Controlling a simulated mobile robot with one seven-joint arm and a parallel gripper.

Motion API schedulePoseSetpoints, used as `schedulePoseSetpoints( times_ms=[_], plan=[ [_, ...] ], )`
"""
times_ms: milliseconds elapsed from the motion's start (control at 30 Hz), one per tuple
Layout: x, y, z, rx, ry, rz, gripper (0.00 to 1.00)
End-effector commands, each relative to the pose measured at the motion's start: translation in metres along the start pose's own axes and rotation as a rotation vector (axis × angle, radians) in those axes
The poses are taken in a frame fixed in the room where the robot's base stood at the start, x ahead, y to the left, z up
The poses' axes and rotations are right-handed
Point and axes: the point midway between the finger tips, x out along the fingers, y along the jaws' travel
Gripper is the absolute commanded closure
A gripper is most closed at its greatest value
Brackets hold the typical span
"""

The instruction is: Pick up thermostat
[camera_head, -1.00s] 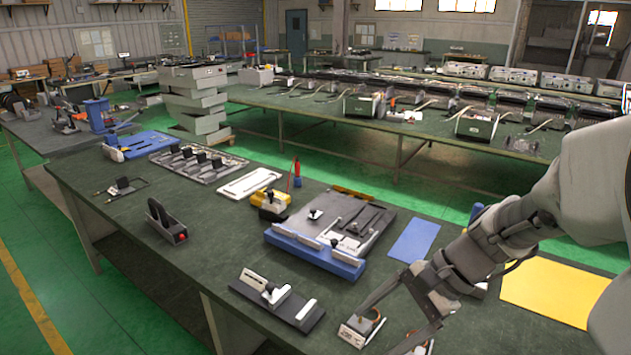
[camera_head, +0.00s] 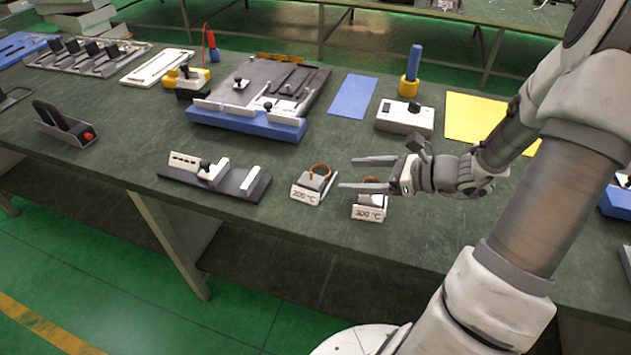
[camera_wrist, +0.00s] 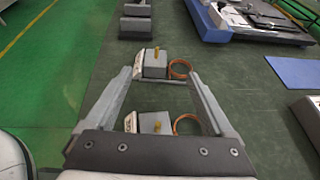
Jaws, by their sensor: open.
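Two small grey thermostats with white label plates and copper-coloured loops stand near the table's front edge. The 200 °C thermostat (camera_head: 309,187) is left of my gripper's fingertips in the head view; it is the farther one in the wrist view (camera_wrist: 154,66). The 300 °C thermostat (camera_head: 369,208) is partly hidden by a finger; it is the nearer one in the wrist view (camera_wrist: 155,123). My gripper (camera_head: 348,173) is open and empty, its fingers pointing left. In the wrist view its fingertips (camera_wrist: 160,73) appear on either side of the farther thermostat.
A dark fixture (camera_head: 215,179) with a white block lies left of the thermostats. A blue-fronted fixture (camera_head: 247,121) and a white control box (camera_head: 405,117) stand behind. Blue (camera_head: 353,96) and yellow (camera_head: 480,121) mats lie flat. The green table has bare room between them.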

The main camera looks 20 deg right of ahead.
Motion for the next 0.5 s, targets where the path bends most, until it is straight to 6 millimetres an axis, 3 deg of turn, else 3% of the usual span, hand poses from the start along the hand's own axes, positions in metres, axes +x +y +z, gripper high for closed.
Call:
schedulePoseSetpoints(
  times_ms=[33,200,500],
  plan=[
    [0.013,0.002,-0.002,0.0,-0.001,0.005,0.12],
    [0.043,0.001,-0.002,-0.001,0.0,0.004,0.12],
    [0.067,0.004,-0.003,-0.002,0.0,0.004,0.12]
  ],
)
